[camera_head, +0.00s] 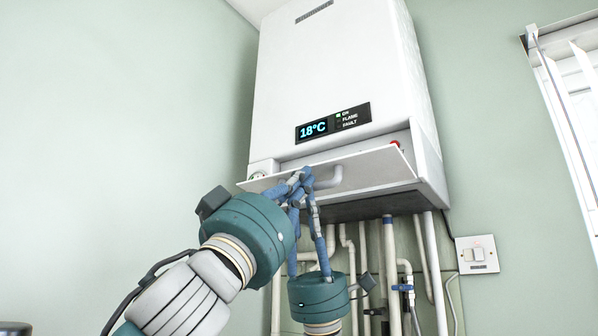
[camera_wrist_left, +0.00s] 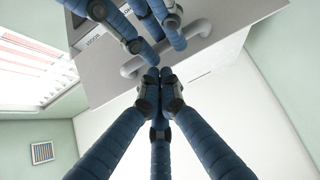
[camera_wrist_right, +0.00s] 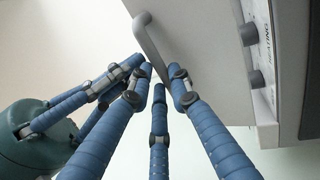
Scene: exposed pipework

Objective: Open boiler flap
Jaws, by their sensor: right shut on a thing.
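The boiler (camera_head: 340,75) hangs on the wall. Its white flap (camera_head: 365,172) at the bottom is tilted outward, partly open, with a gap above it. The flap's curved handle (camera_head: 328,179) is on its outer face; it also shows in the left wrist view (camera_wrist_left: 190,32) and the right wrist view (camera_wrist_right: 150,42). My left gripper (camera_head: 303,178) has its fingertips together near the handle and appears empty. The fingers overlap, so the exact contact is partly hidden.
Several pipes (camera_head: 390,265) run down below the boiler, close to my right gripper. Knobs (camera_wrist_right: 249,34) show behind the flap. A wall switch (camera_head: 477,254) and a window (camera_head: 570,90) are at the right. The wall at the left is clear.

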